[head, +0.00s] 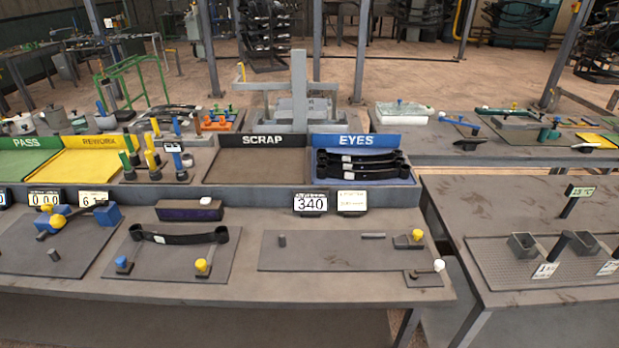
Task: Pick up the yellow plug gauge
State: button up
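Upright plug gauges with coloured handles and dark lower ends stand in a group left of the SCRAP bay, on the raised back shelf. A yellow plug gauge (152,161) stands in the front of this group, between a green one (131,151) and a blue one (178,160). Another yellow handle shows just behind it and is partly hidden. The front yellow gauge looks upright, with its lower end at the stand. My gripper is not in view, so its state does not show.
A yellow REWORK bay (88,163) lies left of the gauges and the SCRAP bay (250,168) lies right. A dark purple box (185,213) and a black leaf spring (180,237) sit in front, below the shelf. Yellow-knobbed fixtures (202,265) stand on the front bench.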

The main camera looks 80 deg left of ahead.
aim_at(153, 169)
jog(key=k+j+u, duration=0.2)
jog(key=u, duration=0.15)
jog(key=k+j+u, duration=0.2)
jog(key=j+u, duration=0.15)
jog(key=k+j+u, duration=0.15)
jog(key=j+u, duration=0.6)
jog(key=k+j, duration=0.1)
jog(key=j, duration=0.85)
jog(key=k+j+u, duration=0.1)
jog(key=j, duration=0.35)
jog(key=k, duration=0.05)
